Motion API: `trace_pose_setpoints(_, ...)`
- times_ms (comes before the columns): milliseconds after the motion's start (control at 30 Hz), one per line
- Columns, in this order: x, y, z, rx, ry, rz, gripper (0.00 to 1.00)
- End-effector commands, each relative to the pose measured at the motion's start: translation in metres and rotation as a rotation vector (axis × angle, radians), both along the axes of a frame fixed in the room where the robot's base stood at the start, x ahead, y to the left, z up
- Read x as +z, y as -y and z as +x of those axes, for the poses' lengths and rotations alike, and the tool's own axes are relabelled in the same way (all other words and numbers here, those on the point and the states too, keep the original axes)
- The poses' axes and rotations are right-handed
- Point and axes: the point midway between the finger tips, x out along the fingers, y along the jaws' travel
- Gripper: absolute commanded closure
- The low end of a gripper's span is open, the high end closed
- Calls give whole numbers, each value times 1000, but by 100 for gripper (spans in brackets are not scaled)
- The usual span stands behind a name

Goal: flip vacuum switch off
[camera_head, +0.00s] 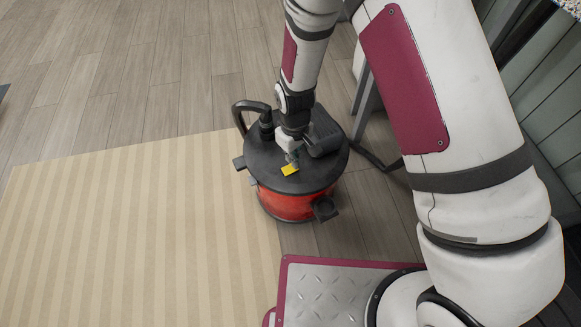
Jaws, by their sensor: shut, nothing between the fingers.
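The vacuum (291,200) is a round canister with a red body and a black lid, standing upright on the floor in the middle of the head view. A small yellow part (290,170), which looks like its switch, sits on the front of the lid. My gripper (291,160) is shut and empty, pointing down over the lid right behind the yellow part. It looks very close to that part; I cannot tell whether they touch. My wrist hides part of the lid, and the switch's position is too small to tell.
A striped beige rug (140,235) lies left of the vacuum on the wooden floor (150,70). A black hose (252,105) curves up at the lid's left. Grey slatted furniture (545,90) stands at the right.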

Motion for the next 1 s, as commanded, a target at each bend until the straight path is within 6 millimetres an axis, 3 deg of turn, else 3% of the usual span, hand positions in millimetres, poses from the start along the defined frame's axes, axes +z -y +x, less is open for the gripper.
trace_pose_setpoints(1000, -14, 0, 0, 0, 0, 0, 100)
